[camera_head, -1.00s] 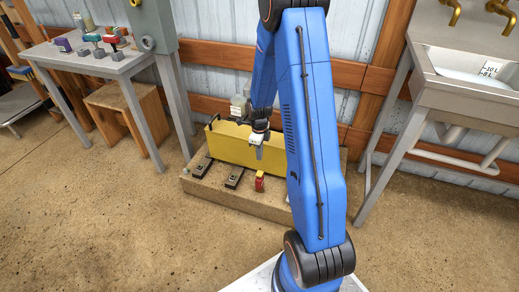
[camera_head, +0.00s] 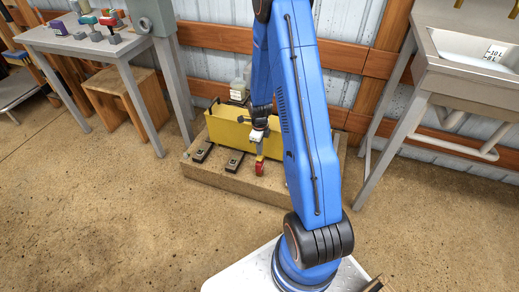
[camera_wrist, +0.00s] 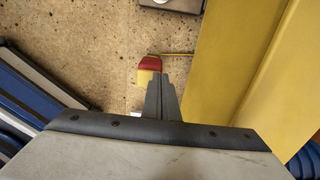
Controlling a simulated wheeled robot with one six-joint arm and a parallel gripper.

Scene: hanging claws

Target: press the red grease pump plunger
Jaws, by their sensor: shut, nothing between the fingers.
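The red plunger (camera_head: 259,169) with a yellow part stands on the low wooden platform (camera_head: 245,187), in front of the yellow trough (camera_head: 228,134). In the wrist view the plunger (camera_wrist: 150,62) shows as a red and yellow block just beyond my fingertips, slightly to their left. My gripper (camera_head: 260,152) is shut and empty, pointing down over the plunger. In the wrist view the closed fingers of my gripper (camera_wrist: 160,79) partly overlap the plunger's near side. I cannot tell whether they touch it.
Two dark pedals (camera_head: 202,152) (camera_head: 234,163) lie on the platform left of the plunger. A grey workbench (camera_head: 85,44) with small coloured items stands at the left. A metal sink (camera_head: 455,75) stands at the right. The sandy floor in front is clear.

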